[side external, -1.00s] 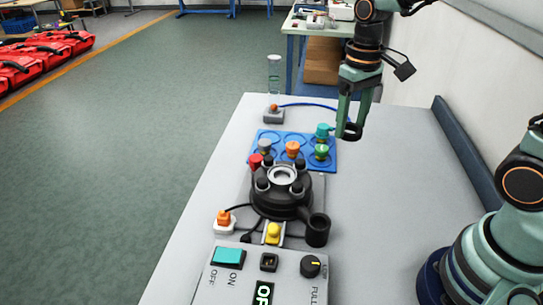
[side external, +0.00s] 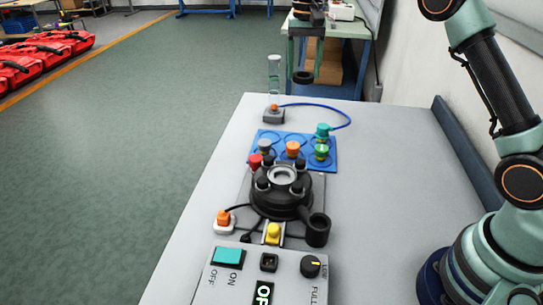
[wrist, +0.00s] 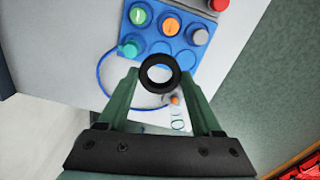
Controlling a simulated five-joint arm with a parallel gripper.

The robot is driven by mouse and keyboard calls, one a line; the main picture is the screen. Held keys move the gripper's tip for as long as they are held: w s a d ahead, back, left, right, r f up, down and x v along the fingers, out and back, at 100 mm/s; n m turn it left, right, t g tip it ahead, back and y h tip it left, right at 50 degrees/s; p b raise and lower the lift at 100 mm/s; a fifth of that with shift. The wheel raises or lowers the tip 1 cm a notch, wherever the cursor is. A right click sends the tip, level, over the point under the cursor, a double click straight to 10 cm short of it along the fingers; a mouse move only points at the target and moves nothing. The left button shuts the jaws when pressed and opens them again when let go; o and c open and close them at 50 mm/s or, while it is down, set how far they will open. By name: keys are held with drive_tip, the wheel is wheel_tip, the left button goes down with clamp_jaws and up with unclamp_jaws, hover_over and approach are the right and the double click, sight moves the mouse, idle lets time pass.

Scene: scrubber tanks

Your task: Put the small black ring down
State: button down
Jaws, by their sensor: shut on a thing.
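The small black ring (side external: 303,77) is held between the fingertips of my gripper (side external: 304,68), in the air near the far end of the bench in the side view. In the wrist view the ring (wrist: 144,77) lies flat between the two green fingers, its hole showing the scene below. My gripper (wrist: 159,74) is shut on it. The blue tray (side external: 268,156) with ring-marked places holds grey, orange, green and teal capped pieces; it also shows in the wrist view (wrist: 165,8). Some of its marked places are bare.
A clear glass tube (side external: 274,68) stands by a small grey block with an orange button (side external: 273,115) and blue hose (side external: 335,109). The black round device (side external: 283,200) and control panel (side external: 230,280) are nearer. The bench's right side (side external: 390,180) is clear.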

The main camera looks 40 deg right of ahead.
drive_tip(key=w+f, duration=0.1)
drive_tip(key=f, duration=0.6)
drive_tip(key=w+d+f+m, duration=0.1)
drive_tip(key=f, duration=0.6)
drive_tip(key=w+f+m, duration=0.1)
drive_tip(key=f, duration=0.6)
drive_tip(key=shift+w+d+f, duration=0.1)
drive_tip(key=shift+w+d, duration=0.15)
drive_tip(key=shift+d, duration=0.05)
drive_tip(key=shift+c, duration=0.3)
unclamp_jaws()
drive_tip(key=shift+f, duration=0.1)
